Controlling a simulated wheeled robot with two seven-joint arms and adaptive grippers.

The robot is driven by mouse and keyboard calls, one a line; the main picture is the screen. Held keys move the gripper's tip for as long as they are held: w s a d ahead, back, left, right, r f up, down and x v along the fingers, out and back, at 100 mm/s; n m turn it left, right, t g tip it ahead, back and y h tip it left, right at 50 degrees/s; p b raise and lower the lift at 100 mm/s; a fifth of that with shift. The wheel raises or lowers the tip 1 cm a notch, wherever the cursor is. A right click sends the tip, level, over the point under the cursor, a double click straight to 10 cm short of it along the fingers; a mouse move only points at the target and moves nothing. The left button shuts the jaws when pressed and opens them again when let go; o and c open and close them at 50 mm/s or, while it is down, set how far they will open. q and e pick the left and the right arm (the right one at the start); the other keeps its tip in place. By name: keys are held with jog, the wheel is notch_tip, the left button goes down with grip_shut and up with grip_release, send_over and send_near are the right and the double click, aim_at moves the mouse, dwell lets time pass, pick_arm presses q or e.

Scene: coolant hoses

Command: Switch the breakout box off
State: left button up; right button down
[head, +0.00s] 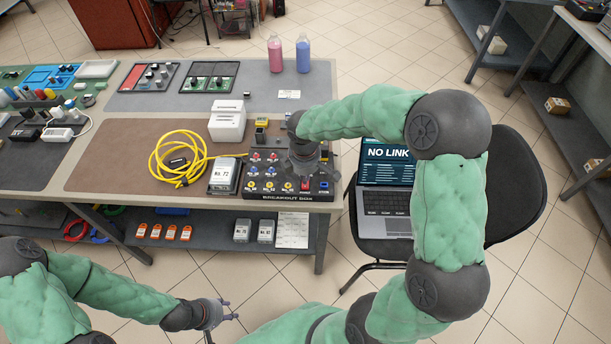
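The breakout box (262,197) is a dark panel at the table's front right, with red, blue and yellow sockets or knobs on top and its name on the front face. My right gripper (304,178) points down over the right part of the box, close above a red part; its fingertips blend with the dark panel, so contact and opening cannot be told. The box's power switch cannot be made out clearly. My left gripper (231,310) is low at the front, off the table, empty, with its fingers apart.
A laptop (385,200) reading "NO LINK" sits on a chair right of the table. A yellow cable (165,160) and a grey unit (224,175) lie left of the box.

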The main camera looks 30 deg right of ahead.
notch_tip(320, 180, up, 4)
jog(key=p, duration=0.2)
jog(key=shift+w+d+f+p, duration=0.1)
jog(key=shift+w+f+p, duration=0.05)
jog(key=shift+p, duration=0.25)
notch_tip(320, 180, up, 9)
jog(key=w+p, duration=0.1)
jog(key=p, duration=0.1)
jog(key=shift+d+r+p, duration=0.2)
jog(key=shift+d+p, duration=0.1)
jog(key=shift+d, duration=0.05)
